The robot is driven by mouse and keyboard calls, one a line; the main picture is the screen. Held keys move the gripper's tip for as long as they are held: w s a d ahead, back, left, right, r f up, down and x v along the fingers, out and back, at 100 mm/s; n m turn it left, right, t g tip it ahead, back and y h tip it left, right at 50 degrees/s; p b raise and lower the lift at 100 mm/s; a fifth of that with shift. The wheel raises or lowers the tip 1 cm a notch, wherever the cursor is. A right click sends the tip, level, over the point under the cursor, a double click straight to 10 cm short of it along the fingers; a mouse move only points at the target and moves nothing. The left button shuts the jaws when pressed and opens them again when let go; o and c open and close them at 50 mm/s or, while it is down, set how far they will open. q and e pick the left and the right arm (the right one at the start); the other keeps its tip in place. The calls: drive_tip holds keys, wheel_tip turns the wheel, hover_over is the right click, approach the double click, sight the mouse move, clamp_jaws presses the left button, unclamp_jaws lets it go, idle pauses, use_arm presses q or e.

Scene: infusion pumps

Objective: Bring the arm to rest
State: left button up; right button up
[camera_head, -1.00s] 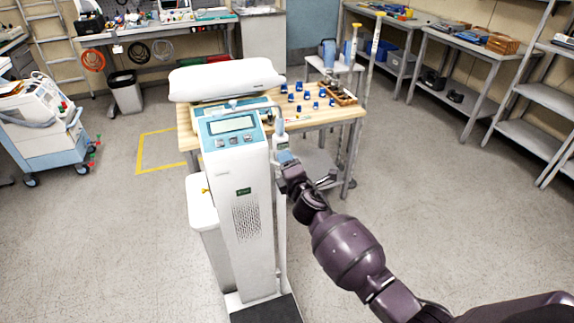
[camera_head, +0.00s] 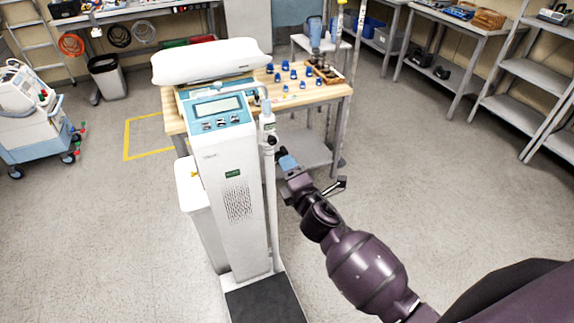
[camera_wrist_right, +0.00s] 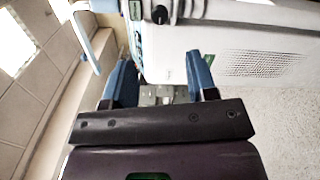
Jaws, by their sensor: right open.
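My right arm comes in from the lower right in the head view. Its gripper (camera_head: 288,162) is beside the right side of a tall white scale-like device (camera_head: 232,190), close to the device's thin upright pole. In the right wrist view the two blue fingertips (camera_wrist_right: 160,82) stand wide apart with nothing between them. The white device body (camera_wrist_right: 240,60) lies just past the fingers there. Whether a finger touches the device I cannot tell. My left gripper is not in view.
A wooden table (camera_head: 318,95) with several small blue items stands behind the device. The device's black platform (camera_head: 262,300) is on the floor. Shelves (camera_head: 515,105) stand at the right, a blue-and-white cart (camera_head: 35,135) at the left. The floor between is clear.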

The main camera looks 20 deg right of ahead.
idle(0.5)
drive_tip(key=s+d+f+m+g, duration=0.3)
drive_tip(key=s+f+m, duration=0.4)
drive_tip(key=s+m, duration=0.3)
drive_tip(key=s+d+f+m+g, duration=0.3)
drive_tip(key=s+f+m, duration=0.4)
drive_tip(key=s, duration=0.8)
drive_tip(key=d+m, duration=0.1)
drive_tip(key=m, duration=0.2)
drive_tip(key=shift+s+f+h, duration=0.15)
drive_tip(key=shift+f+h, duration=0.2)
drive_tip(key=shift+h, duration=0.05)
drive_tip(key=shift+d, duration=0.15)
drive_tip(key=shift+c, duration=1)
